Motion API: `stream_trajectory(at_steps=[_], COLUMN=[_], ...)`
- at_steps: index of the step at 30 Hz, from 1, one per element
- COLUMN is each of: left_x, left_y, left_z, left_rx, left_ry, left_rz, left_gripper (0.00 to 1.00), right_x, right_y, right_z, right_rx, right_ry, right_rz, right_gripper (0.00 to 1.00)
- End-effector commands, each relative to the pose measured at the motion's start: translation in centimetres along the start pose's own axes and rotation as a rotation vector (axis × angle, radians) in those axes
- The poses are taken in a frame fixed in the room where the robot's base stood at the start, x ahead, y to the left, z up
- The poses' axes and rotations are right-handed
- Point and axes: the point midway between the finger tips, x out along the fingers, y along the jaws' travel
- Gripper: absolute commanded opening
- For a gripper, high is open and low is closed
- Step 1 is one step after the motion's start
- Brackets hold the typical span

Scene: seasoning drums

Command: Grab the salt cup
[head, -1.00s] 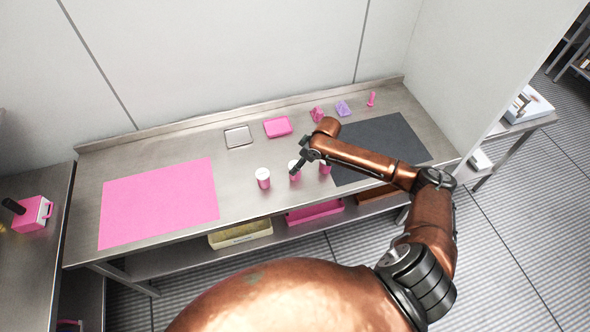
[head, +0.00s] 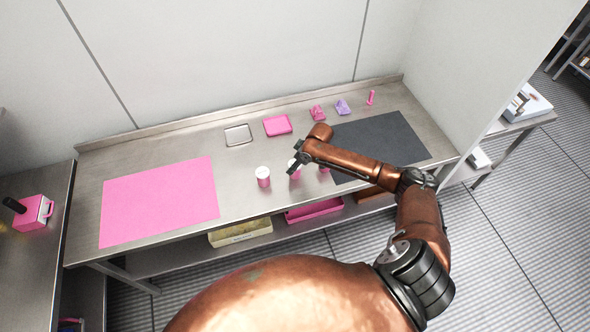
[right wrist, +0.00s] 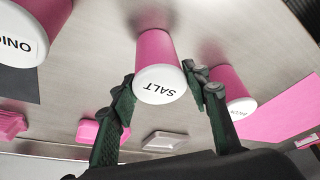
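The salt cup (right wrist: 158,65) is pink with a white lid marked SALT. In the head view it is the middle one of three cups (head: 294,174), partly hidden by my right gripper (head: 296,164). In the right wrist view my right gripper (right wrist: 158,76) is open, with one dark finger on each side of the lid. The left finger looks very near the lid; I cannot tell whether either finger touches it. My left gripper is in no view.
An ONION cup (right wrist: 25,35) and another cup (right wrist: 232,90), label hard to read, stand close on either side. A pink mat (head: 160,200) lies left, a dark mat (head: 385,145) right. A pink tray (head: 277,125) and a metal tray (head: 238,135) lie behind.

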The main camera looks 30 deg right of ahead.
Motion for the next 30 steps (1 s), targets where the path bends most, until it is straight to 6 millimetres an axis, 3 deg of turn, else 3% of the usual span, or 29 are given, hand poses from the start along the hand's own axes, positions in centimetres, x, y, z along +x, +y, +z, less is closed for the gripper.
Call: stream_trajectory(at_steps=[12,23,30], left_x=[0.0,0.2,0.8], left_y=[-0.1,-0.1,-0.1], left_z=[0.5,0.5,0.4], left_rx=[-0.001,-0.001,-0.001], left_ry=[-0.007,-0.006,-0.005], left_rz=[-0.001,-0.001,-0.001], left_gripper=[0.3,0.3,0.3], right_x=[0.0,-0.6,-3.8], right_y=[0.0,0.1,-0.5], right_z=[0.0,-0.3,-1.1], right_rx=[0.0,0.0,-0.002], right_ry=[0.001,0.002,0.002], right_rz=[0.0,0.001,0.0], right_gripper=[0.14,0.14,0.14])
